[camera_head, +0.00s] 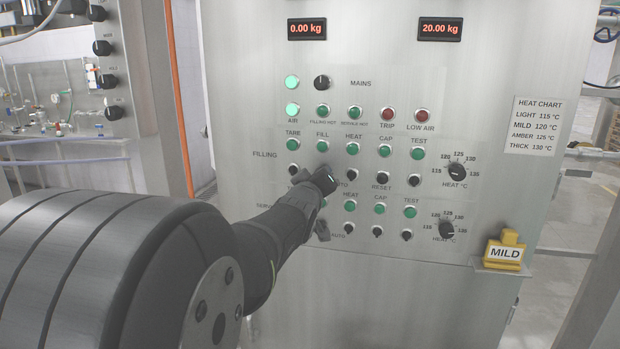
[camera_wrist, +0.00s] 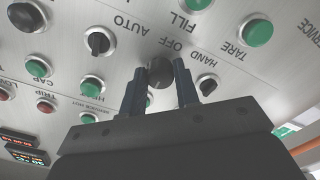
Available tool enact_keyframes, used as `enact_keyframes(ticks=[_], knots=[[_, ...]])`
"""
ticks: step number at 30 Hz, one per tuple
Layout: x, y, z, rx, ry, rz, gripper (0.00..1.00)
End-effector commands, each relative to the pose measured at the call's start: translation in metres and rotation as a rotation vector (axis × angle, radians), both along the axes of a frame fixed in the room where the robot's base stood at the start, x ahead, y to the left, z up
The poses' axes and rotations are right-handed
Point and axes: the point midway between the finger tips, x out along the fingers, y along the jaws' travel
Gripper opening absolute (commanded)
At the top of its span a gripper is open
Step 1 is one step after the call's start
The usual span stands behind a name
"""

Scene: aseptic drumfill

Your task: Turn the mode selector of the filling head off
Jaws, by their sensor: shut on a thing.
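The grey metal panel (camera_head: 250,230) of the filling head carries rows of green lamps and black selectors. My gripper (camera_head: 325,180) reaches up to the FILL column of the FILLING row. It is shut on the black mode selector knob. In the wrist view, which is upside down, the knob (camera_wrist: 160,73) sits between the two fingers (camera_wrist: 164,82). HAND, OFF and AUTO labels show around it. My fingers hide much of the knob, so I cannot tell where its pointer stands. The green FILL lamp (camera_head: 323,146) is just above the gripper.
Close neighbours are the TARE selector (camera_head: 294,170) at left and the HEAT selector (camera_head: 352,175) at right. A second row with another selector (camera_head: 322,230) lies below. A yellow MILD sign (camera_head: 505,250) stands on a small shelf at right. Two displays read 0.00 kg and 20.00 kg.

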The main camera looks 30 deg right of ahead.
Motion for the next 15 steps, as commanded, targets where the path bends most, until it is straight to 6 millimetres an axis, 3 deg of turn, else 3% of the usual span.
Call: enact_keyframes(ticks=[15], knots=[[0.0001, 0.0001, 0.0003, -0.128, 0.127, 0.001, 0.06]])
